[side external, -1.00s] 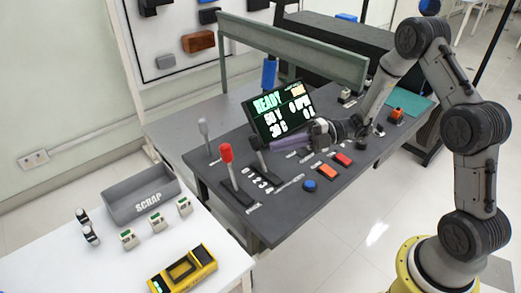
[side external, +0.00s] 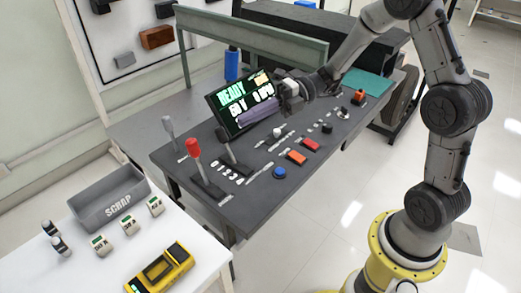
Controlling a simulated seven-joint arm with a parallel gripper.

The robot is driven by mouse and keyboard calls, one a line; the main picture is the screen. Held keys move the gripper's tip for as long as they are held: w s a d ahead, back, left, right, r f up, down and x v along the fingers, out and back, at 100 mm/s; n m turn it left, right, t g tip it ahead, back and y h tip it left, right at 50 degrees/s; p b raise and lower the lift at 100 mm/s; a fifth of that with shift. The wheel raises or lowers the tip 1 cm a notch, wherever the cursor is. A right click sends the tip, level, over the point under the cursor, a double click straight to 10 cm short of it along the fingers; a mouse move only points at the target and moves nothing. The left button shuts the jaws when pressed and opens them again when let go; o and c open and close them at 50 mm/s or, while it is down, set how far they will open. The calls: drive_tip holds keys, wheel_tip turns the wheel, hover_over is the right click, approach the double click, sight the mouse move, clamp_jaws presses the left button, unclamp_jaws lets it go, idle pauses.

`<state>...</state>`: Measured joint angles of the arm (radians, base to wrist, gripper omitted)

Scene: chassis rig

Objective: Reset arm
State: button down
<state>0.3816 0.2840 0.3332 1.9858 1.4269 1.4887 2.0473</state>
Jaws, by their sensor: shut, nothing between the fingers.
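My gripper (side external: 245,118) is shut and empty, its purple-grey fingers pointing left. It is in front of the tilted display (side external: 226,97) and hides its lower part. The display reads READY in green, with white readings below. The fingers appear to be above the grey control table (side external: 262,185); I cannot tell the exact gap to the display. A red-knobbed lever (side external: 194,148) and a grey-knobbed lever (side external: 168,126) stand to the left, clear of the gripper. A third lever (side external: 230,152) stands near the display's foot.
A blue button (side external: 279,173), an orange button (side external: 297,157) and a red button (side external: 311,145) sit on the console. A grey SCRAP bin (side external: 110,200) and a yellow device (side external: 160,268) are on the white table. A green-grey rail (side external: 255,38) runs behind the display.

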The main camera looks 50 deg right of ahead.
drive_tip(key=s+a+r+n+g+h, duration=0.35)
drive_tip(key=s+a+r+n, duration=0.2)
drive_tip(key=s+n, duration=0.5)
drive_tip(key=s+n+h, duration=0.4)
drive_tip(key=s+n, duration=0.5)
drive_tip(key=s+d+f+n+t+h, duration=0.1)
drive_tip(key=d+n+h, duration=0.3)
drive_tip(key=n, duration=0.5)
drive_tip(key=s+d+f+n+t+h, duration=0.1)
drive_tip(key=s+d+n+t+h, duration=0.1)
drive_tip(key=d+n, duration=0.7)
drive_tip(key=shift+s+f+n+t+h, duration=0.35)
drive_tip(key=shift+n+t+h, duration=0.3)
drive_tip(key=shift+h, duration=0.4)
